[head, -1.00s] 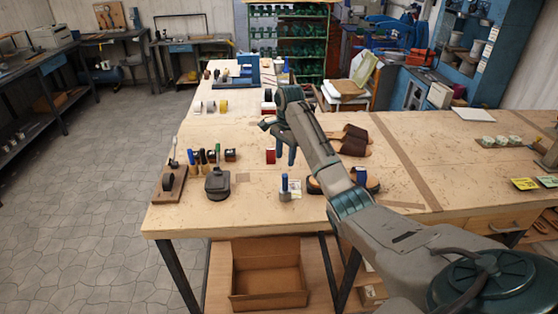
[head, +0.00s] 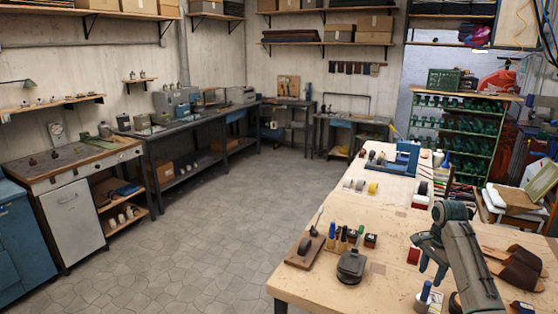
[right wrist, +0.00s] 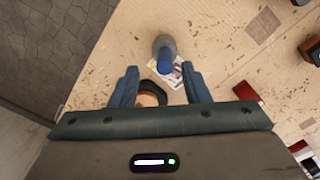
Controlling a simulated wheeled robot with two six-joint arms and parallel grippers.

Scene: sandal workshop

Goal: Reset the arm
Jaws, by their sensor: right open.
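My right gripper (head: 432,268) hangs open over the workbench (head: 335,282), its fingers pointing down. In the right wrist view its two blue fingers (right wrist: 161,84) stand apart with nothing gripped between them. Below them a blue-handled tool (right wrist: 164,60) stands on a printed paper (right wrist: 176,77) on the bench. Behind the tool, a round dark-rimmed piece (right wrist: 149,94) is partly hidden by the gripper body. My left gripper is in neither view.
Brown sandals (head: 514,262) lie right of my arm. A black tool (head: 351,266) and a wooden board (head: 304,252) stand near the bench's left edge. The tiled floor (head: 200,255) is clear.

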